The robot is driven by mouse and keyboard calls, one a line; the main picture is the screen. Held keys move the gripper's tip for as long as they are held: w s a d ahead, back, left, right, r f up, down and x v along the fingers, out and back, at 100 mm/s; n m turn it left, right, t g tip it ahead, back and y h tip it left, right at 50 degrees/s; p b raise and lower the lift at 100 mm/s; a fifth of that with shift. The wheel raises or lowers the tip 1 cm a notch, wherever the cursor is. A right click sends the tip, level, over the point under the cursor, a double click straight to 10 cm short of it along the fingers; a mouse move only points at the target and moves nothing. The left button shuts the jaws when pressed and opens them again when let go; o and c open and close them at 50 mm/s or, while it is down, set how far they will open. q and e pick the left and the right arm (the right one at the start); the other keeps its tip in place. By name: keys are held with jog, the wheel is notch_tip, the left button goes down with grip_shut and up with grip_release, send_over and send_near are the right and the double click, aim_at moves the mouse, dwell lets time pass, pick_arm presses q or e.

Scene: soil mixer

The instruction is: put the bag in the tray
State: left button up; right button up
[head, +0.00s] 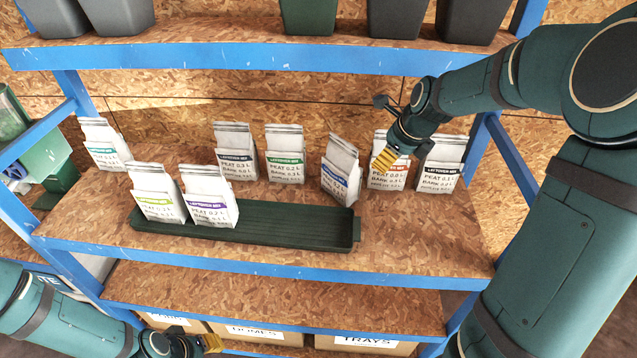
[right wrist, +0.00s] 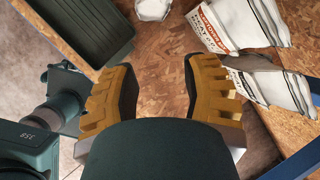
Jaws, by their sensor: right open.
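A dark green tray (head: 290,236) lies on the middle shelf; it also shows in the right wrist view (right wrist: 85,38). A green-label bag (head: 155,192) and a purple-label bag (head: 209,195) stand at its left part. A blue-label bag (head: 341,170) tilts near its back right. My right gripper (head: 384,161) is open in front of the red-label bag (head: 379,185), partly covering it. In the right wrist view nothing is between the fingers (right wrist: 162,85); the red-label bag (right wrist: 238,22) is beyond the right finger. My left gripper (head: 212,343) is low, below the shelf; its jaws are unclear.
More bags stand behind: a teal-label one (head: 103,146) at left, a dark-label one (head: 236,152), a green-label one (head: 285,155) and another (head: 440,165) at far right. Pots (head: 308,16) stand above, boxes (head: 262,335) below. Blue posts frame the shelf; its front right is clear.

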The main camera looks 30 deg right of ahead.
jog(key=m, duration=0.2)
send_near(346, 141)
jog(key=shift+m+y, duration=0.3)
jog(key=shift+m, duration=0.1)
jog(key=x, duration=0.6)
jog(key=shift+w+d+f, duration=0.15)
jog(key=shift+w+d, duration=0.05)
jog(key=x, duration=0.5)
jog(key=shift+f, duration=0.25)
jog(key=shift+c, duration=0.3)
grip_shut()
